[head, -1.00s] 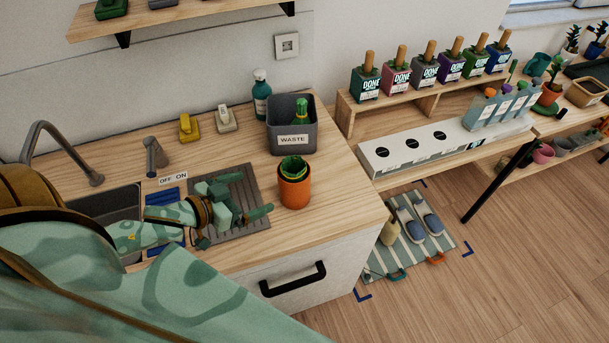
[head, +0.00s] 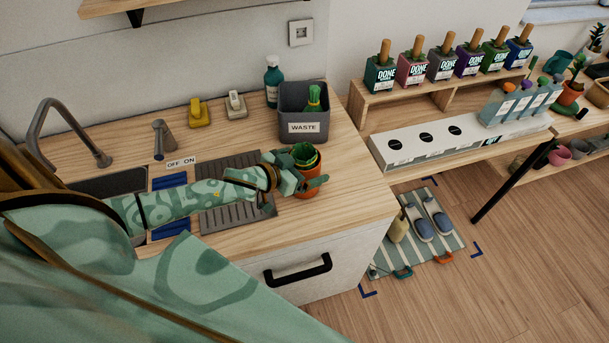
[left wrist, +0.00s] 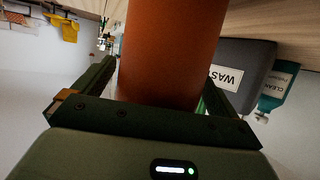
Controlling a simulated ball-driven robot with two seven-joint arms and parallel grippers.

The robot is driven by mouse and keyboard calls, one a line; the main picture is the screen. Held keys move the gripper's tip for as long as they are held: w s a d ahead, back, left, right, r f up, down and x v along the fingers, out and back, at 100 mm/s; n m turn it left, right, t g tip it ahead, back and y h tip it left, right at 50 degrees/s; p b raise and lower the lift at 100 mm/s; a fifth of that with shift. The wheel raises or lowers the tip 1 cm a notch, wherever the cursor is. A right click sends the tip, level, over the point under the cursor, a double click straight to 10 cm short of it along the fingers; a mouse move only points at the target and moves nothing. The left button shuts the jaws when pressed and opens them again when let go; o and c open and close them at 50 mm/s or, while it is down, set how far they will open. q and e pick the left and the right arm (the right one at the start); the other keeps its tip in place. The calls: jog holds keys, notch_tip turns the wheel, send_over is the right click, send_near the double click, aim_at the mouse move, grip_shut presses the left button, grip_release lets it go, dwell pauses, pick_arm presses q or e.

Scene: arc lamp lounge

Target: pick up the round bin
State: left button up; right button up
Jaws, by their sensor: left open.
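The round bin (head: 309,186) is an orange cylinder with green showing inside its rim. It stands upright on the wooden counter (head: 345,185), right of the grey drainboard. My left gripper (head: 303,177) is at its left side, with its fingers reaching along the bin and hiding part of it. In the left wrist view the bin's orange wall (left wrist: 170,45) fills the space between the two dark fingers, which are open. Whether either finger touches the wall I cannot tell. My right gripper is not in view.
A square grey bin marked WASTE (head: 304,128) with a green bottle in it stands just behind. The sink and faucet (head: 65,130) are at left. The counter right of the round bin is clear up to its edge.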

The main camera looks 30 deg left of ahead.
pick_arm(q)
jog(key=shift+r, duration=0.1)
jog(key=c, duration=1.4)
jog(key=shift+c, duration=1.2)
jog(key=shift+r, duration=0.1)
